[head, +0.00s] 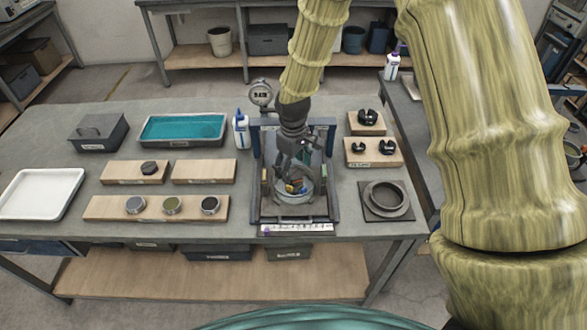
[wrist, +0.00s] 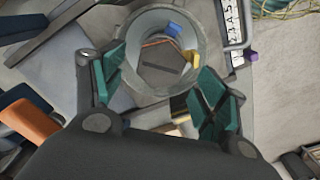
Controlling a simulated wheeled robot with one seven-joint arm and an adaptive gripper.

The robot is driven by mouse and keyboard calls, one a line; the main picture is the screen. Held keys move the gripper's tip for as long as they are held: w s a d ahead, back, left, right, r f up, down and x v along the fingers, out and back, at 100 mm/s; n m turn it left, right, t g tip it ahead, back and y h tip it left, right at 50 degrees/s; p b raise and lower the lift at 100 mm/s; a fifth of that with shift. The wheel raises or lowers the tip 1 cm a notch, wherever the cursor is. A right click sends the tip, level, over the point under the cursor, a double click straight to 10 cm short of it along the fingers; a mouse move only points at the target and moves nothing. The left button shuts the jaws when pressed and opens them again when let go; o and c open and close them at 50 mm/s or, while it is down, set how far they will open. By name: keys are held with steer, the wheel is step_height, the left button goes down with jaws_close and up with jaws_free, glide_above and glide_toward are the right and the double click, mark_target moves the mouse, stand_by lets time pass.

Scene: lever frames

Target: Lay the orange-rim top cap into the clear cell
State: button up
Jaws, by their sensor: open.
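The clear cell (wrist: 133,78) is a round, see-through ring in the wrist view. In the head view it (head: 293,197) stands inside a dark frame on the bench. A grey hexagonal cap with an orange edge (wrist: 161,60) lies within the cell's outline in the wrist view; I cannot tell how deep or how level it sits. A blue piece (wrist: 175,29) and a yellow piece (wrist: 189,58) show at the cell's wall. My gripper (wrist: 162,68) is open above the cell, its teal-padded fingers apart on either side. In the head view my gripper (head: 293,163) partly hides the cell.
The dark frame (head: 329,170) has uprights close around my gripper. A dial gauge (head: 260,93) and a white-blue bottle (head: 241,129) stand nearby. Wooden boards with small round parts are to the left. A dark ring (head: 387,197) and blocks with black clips are to the right.

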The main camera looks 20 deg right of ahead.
step_height(320, 180, up, 10)
steer(key=shift+r, duration=0.2)
